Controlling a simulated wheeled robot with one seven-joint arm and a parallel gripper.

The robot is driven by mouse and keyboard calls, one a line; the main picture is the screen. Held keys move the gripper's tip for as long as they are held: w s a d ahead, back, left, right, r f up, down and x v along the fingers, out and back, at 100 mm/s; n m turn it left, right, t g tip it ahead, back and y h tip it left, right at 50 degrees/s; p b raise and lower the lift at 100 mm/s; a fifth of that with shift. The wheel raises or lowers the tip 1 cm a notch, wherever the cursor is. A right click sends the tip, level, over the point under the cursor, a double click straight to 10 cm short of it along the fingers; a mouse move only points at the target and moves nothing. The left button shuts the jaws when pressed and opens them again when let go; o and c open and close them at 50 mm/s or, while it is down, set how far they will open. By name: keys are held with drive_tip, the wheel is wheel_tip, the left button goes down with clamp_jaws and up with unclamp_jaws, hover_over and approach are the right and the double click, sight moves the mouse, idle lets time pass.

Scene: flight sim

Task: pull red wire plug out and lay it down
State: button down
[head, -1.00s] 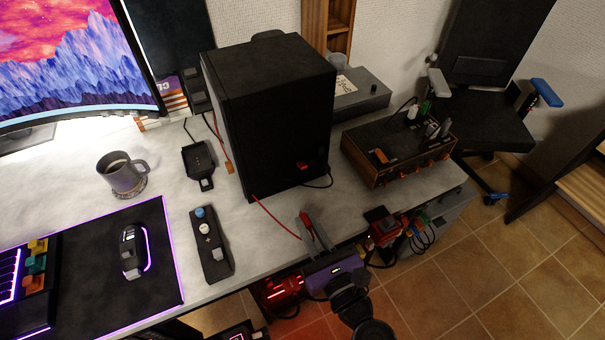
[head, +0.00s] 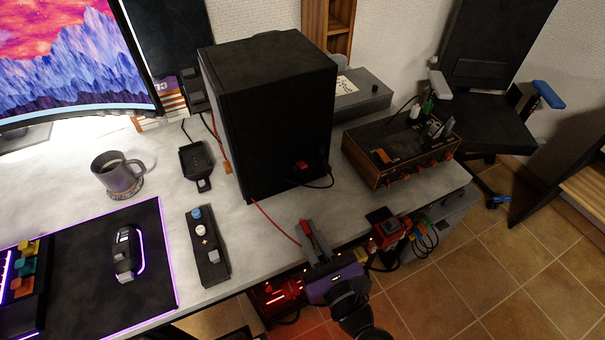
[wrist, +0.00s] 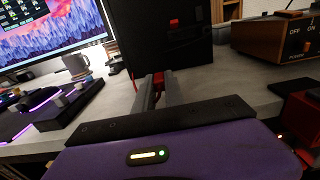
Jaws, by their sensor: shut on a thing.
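The red wire plug (head: 306,228) is between the fingers of my gripper (head: 308,236), which is shut on it at the table's front edge. In the wrist view the red plug (wrist: 158,78) shows between the two grey fingertips (wrist: 158,90). Its red wire (head: 272,218) runs from the plug to the lower left edge of the black box (head: 270,120) and on up along its left side. The plug is clear of the box's front. The fingers partly hide it, and I cannot tell whether it touches the tabletop.
A wood-sided switch unit (head: 395,160) stands to the right. A red device (head: 388,232) with several coloured cables is right of my gripper. Bare grey tabletop (head: 255,235) lies left of it.

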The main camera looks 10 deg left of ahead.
drive_tip(key=shift+f+b, duration=1.15)
drive_tip(key=shift+f, duration=0.15)
drive_tip(key=c, duration=1.3)
unclamp_jaws()
drive_tip(key=shift+c, duration=0.2)
drive_tip(key=b+v, duration=0.1)
drive_tip(key=v, duration=0.6)
drive_tip(key=shift+s+d, duration=0.25)
drive_tip(key=shift+s, duration=0.1)
